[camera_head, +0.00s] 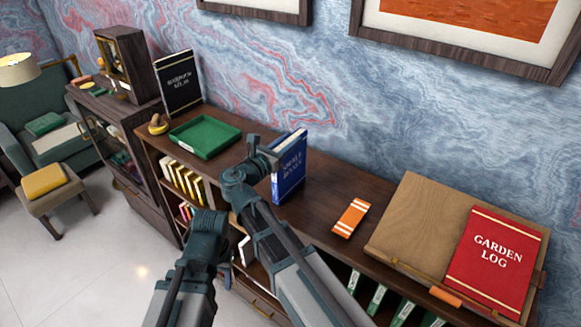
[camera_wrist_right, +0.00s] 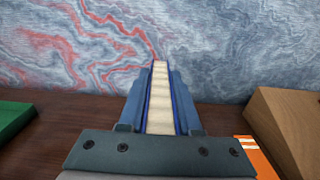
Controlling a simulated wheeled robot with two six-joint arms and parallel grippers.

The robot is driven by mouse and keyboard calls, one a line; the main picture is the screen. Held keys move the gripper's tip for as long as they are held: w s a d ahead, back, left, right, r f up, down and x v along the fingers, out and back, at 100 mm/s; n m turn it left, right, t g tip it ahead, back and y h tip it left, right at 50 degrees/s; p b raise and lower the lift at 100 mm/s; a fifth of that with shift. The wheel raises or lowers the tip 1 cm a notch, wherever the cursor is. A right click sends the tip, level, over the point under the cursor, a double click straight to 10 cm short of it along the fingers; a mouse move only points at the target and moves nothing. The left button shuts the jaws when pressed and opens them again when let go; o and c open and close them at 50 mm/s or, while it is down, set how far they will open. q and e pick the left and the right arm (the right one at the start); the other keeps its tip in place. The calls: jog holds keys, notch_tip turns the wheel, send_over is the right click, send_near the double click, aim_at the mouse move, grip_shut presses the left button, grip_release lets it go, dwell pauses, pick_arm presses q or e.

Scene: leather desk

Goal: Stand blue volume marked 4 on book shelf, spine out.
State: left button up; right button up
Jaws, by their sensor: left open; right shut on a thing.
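A blue book (camera_head: 289,172) with white cover lettering stands upright above the dark wooden desk top. Its spine and any number are not readable. My right gripper (camera_head: 266,158) is shut on it from the left in the head view. In the right wrist view the blue book (camera_wrist_right: 161,95) sits between the two fingers, cream page edges toward the camera. Whether its bottom touches the desk top is unclear. My left gripper (camera_head: 225,272) is open, low in front of the bookcase, mostly hidden by its own arm. The book shelf (camera_head: 190,180) under the top holds several yellow volumes.
A green tray (camera_head: 205,137) and a black book (camera_head: 178,82) stand left on the top. An orange striped item (camera_head: 351,217) lies right of the blue book. Further right, a wooden slope (camera_head: 415,215) bears a red book (camera_head: 494,260). Green volumes (camera_head: 377,298) sit below.

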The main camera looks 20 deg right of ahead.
grip_shut()
dwell(1.0)
